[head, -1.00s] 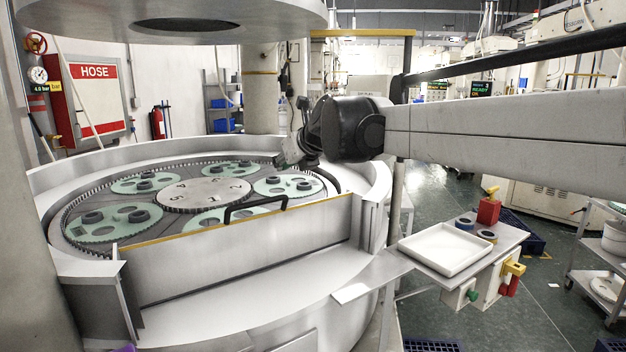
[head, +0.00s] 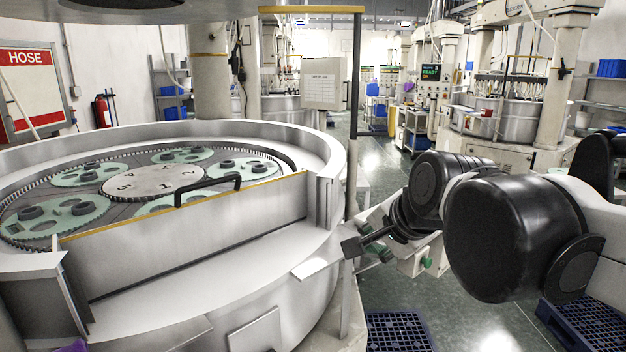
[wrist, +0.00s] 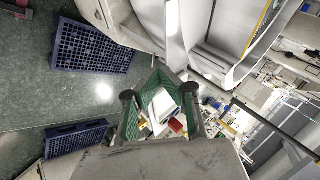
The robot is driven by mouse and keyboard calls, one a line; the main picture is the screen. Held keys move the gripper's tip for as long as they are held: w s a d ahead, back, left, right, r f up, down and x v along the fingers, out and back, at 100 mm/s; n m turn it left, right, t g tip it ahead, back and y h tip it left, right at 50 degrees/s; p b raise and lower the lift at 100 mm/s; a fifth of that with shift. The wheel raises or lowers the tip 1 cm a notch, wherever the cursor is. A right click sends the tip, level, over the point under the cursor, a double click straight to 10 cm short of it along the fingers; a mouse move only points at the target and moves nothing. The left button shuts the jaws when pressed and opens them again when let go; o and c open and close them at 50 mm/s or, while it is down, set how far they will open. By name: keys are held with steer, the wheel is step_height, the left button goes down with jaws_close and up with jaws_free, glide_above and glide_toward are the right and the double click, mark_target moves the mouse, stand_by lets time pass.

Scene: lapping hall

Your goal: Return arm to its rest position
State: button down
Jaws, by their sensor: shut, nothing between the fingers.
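My gripper (head: 354,246) hangs in front of the lapping machine's right side in the head view, low and clear of the plate. Its fingers are shut and empty. In the wrist view the green-lined fingers (wrist: 162,68) come together at their tips. My arm is folded at the right of the head view, with its dark joints close to the camera. The round lapping machine (head: 235,241) stands at the left, with several green carriers (head: 60,218) on its plate.
Blue crates lie on the floor: one (head: 398,333) is below my gripper and another (head: 592,325) at bottom right. The side table is mostly hidden behind my arm; its white tray (wrist: 160,104) shows between my fingers. A yellow-topped post (head: 355,100) stands beside the machine.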

steer(key=s+d+f+n+h, duration=0.1)
steer(key=s+d+f+n, duration=0.3)
steer(key=s+d+f, duration=0.1)
steer(key=s+d+f+n+g+h+b, duration=0.1)
steer(key=s+d+f+n, duration=0.4)
steer(key=s+f, duration=0.3)
steer(key=shift+s+f+n+h, duration=0.25)
steer(key=shift+s+n+h, duration=0.05)
steer(key=shift+s, duration=0.5)
